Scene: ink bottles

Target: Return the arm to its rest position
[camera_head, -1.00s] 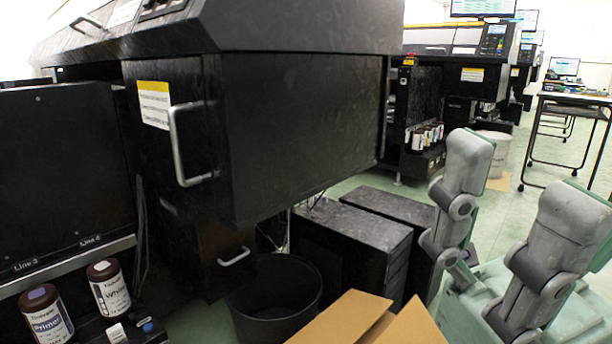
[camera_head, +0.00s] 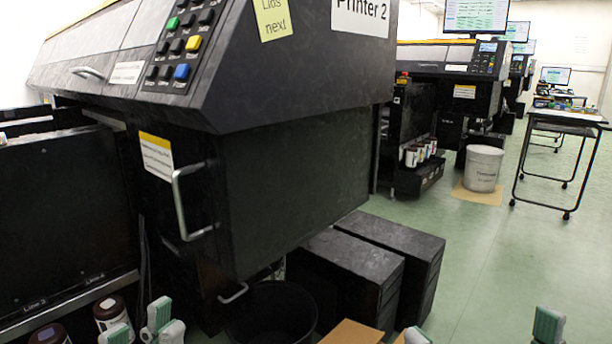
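My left gripper (camera_head: 143,326) shows only its green and grey fingertips at the bottom left edge. They stand apart with a gap and nothing visible between them, in front of the black printer. The rest of the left arm is below the frame. Two green and grey tips of my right gripper (camera_head: 482,334) show at the bottom right, far apart from each other, with green floor between them. The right arm itself is out of view.
Dark ink bottles (camera_head: 110,312) stand at the bottom left, near my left gripper. The black printer (camera_head: 290,185) fills the left and middle.

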